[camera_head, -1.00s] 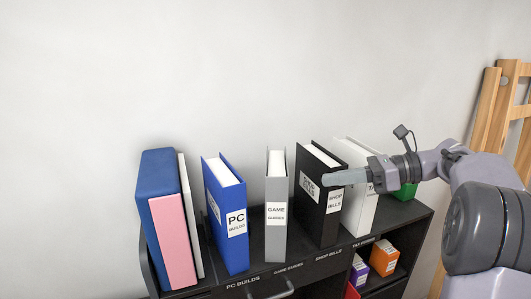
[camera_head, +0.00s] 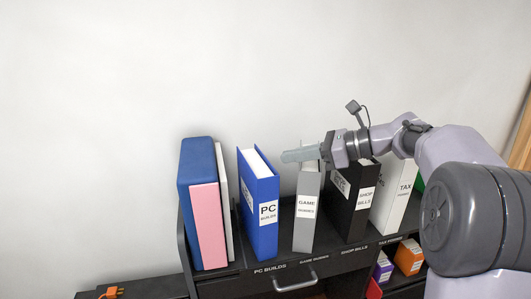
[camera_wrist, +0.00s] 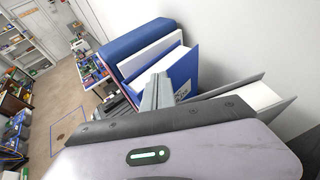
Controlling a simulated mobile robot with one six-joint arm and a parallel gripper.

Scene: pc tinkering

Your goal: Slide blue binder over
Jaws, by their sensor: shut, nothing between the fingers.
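The blue binder (camera_head: 260,205), labelled PC Builds, stands upright on top of the dark shelf unit. It also shows in the wrist view (camera_wrist: 182,68). My gripper (camera_head: 284,156) is shut and empty. It points left, above the grey Game Guides binder (camera_head: 306,210), with its tips to the right of the blue binder's top. In the wrist view the shut fingers (camera_wrist: 157,80) overlap the blue binder, and I cannot tell whether they touch it.
A blue block with a pink and a white book (camera_head: 209,225) stands left of the blue binder, with a gap between. Black (camera_head: 362,200) and white (camera_head: 392,195) binders stand to the right, beneath my arm. A wall is close behind.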

